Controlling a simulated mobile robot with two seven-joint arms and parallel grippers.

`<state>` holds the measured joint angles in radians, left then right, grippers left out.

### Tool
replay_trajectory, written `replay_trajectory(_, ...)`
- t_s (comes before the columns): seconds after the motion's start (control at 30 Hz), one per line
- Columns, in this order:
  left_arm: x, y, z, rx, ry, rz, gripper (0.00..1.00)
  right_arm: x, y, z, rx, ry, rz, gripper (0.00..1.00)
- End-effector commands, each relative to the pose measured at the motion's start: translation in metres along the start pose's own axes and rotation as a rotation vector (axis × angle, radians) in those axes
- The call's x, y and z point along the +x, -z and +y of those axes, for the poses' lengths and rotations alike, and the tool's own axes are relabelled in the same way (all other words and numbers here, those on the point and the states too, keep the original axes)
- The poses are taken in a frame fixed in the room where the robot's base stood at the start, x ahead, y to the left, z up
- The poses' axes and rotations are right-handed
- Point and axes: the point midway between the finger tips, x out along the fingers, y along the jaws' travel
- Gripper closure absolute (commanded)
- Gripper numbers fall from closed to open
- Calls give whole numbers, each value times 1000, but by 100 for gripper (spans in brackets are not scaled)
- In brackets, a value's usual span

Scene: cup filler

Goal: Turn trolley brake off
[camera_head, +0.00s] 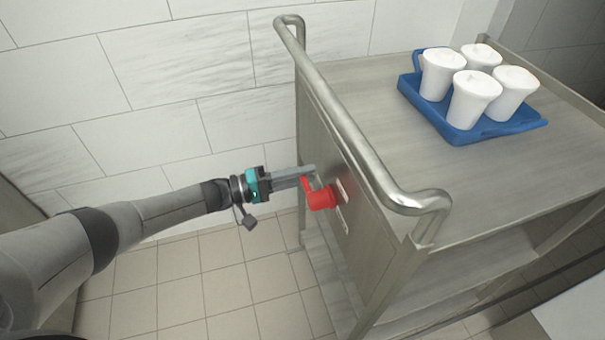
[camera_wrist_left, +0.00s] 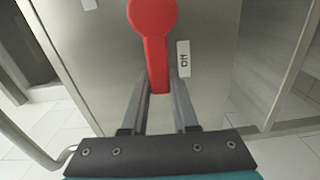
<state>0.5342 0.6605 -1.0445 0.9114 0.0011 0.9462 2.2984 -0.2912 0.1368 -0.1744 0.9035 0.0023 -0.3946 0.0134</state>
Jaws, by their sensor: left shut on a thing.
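The trolley (camera_head: 350,262) is a metal cart with a rail handle at its near end. Its brake is a red lever (camera_head: 321,198) on the end panel, below the handle. In the left wrist view the lever (camera_wrist_left: 152,45) has a round hub at the top and an arm reaching between my fingers. My left gripper (camera_head: 308,175) is shut on the lever's arm, with one finger on each side (camera_wrist_left: 158,95). A white label (camera_wrist_left: 184,58) with dark lettering sits right of the lever in that view. My right gripper is not in view.
A blue tray (camera_head: 541,124) with several white cups (camera_head: 474,97) stands on the trolley top. The rail handle (camera_head: 345,125) runs above the lever. A tiled wall (camera_head: 160,65) is behind, and the floor (camera_head: 215,290) left of the trolley is clear.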

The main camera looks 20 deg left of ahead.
Motion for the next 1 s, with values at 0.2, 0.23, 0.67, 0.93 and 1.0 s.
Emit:
replay_trajectory(0.2,-1,-1,-6,-57,3,-1,100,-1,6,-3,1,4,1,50)
replay_trajectory(0.23,-1,-1,-6,-61,3,-1,100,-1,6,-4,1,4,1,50)
replay_trajectory(0.67,-1,-2,-7,-76,3,-2,100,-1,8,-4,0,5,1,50)
replay_trajectory(0.93,0,-2,-6,-73,2,-2,47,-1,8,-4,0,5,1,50)
replay_trajectory(1.0,0,-1,-6,-72,2,-1,43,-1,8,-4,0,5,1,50)
